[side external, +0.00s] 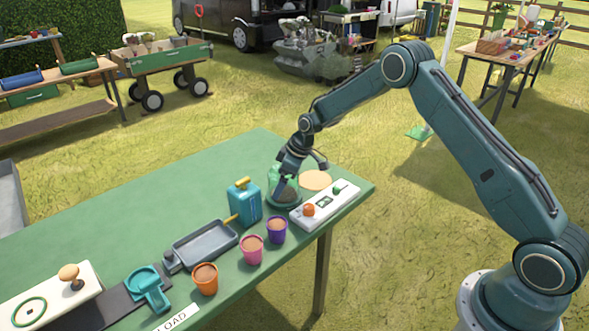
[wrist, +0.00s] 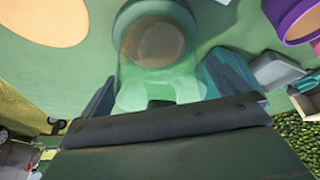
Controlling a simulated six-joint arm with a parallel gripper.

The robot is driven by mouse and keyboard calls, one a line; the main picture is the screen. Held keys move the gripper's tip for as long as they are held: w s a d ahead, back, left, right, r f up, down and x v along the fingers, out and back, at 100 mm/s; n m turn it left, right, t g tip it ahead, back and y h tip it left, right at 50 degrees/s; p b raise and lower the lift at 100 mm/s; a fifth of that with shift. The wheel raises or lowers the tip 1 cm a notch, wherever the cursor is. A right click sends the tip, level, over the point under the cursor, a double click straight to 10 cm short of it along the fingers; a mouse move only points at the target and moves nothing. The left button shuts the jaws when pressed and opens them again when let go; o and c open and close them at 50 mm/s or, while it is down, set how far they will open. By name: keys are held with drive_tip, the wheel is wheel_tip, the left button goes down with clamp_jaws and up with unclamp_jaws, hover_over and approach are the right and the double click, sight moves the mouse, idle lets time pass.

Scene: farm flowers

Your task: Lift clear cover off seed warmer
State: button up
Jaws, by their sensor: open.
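The clear, green-tinted cover (side external: 272,180) stands over a dark round base, the seed warmer (side external: 287,204), near the far right end of the green table. In the wrist view the cover (wrist: 155,75) lies straight ahead, with a brownish round shape seen through it. My gripper (side external: 300,174) is low over the cover and tilted. Its fingers are apart, one to each side of the cover in the wrist view (wrist: 160,90). I cannot tell whether either finger touches it. My gripper hides part of the cover in the side view.
A white control panel (side external: 327,212) with an orange knob lies close at the right. A tan disc (side external: 315,180) lies behind. A blue watering can (side external: 244,203), purple pot (side external: 277,231), pink pot (side external: 252,250) and grey tray (side external: 205,247) stand leftward. The table's back left is clear.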

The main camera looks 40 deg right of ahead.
idle(0.3)
drive_tip(key=c, duration=0.9)
drive_tip(key=shift+r, duration=0.15)
wheel_tip(320, 180, up, 20)
idle(0.6)
